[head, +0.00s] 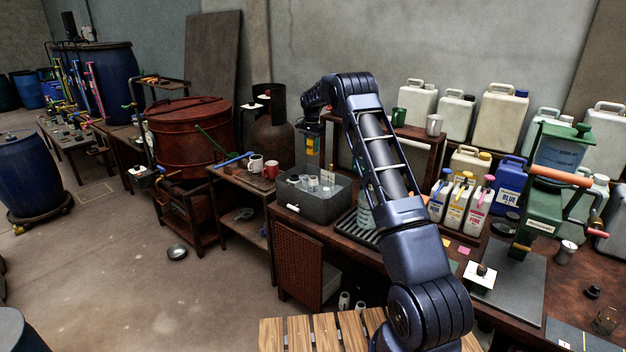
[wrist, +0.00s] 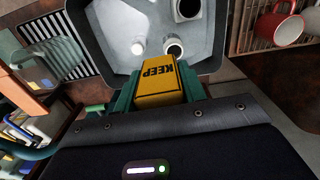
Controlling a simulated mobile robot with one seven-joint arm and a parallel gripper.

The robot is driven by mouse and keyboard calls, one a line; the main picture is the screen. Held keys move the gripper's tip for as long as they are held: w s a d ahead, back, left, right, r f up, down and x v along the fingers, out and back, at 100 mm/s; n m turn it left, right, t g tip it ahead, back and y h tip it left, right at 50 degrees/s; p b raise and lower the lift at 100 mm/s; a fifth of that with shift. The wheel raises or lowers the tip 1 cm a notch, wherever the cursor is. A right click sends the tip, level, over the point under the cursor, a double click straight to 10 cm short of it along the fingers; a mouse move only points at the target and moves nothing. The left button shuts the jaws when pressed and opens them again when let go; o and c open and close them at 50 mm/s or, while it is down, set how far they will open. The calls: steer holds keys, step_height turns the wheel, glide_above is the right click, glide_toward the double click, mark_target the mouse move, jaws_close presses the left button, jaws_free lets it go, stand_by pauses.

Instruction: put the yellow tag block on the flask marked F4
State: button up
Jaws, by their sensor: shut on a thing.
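My gripper (head: 310,130) is shut on the yellow tag block (wrist: 160,82), which reads KEEP in black, upside down in the wrist view. The block (head: 309,145) hangs above the grey tub (head: 318,208), clear of it. In the wrist view several small vessels stand in the tub (wrist: 100,28): a white-topped one (wrist: 138,47), one with a dark mouth (wrist: 175,48) and another at the top edge (wrist: 187,10). A clear flask (head: 364,213) stands on the slatted rack, partly behind my arm. I cannot read an F4 mark on any vessel.
Two mugs, white (head: 255,163) and red (head: 271,170), stand left of the tub. The slatted rack (head: 350,232) lies right of it. Dye bottles (head: 456,203) and a green press (head: 548,200) stand further right. A raised shelf (head: 410,135) with jugs is behind.

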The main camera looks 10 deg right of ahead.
step_height(320, 180, up, 5)
glide_above(312, 178)
step_height(312, 178, down, 20)
steer(key=shift+r, duration=0.1)
stand_by(0.5)
steer(key=o, duration=1)
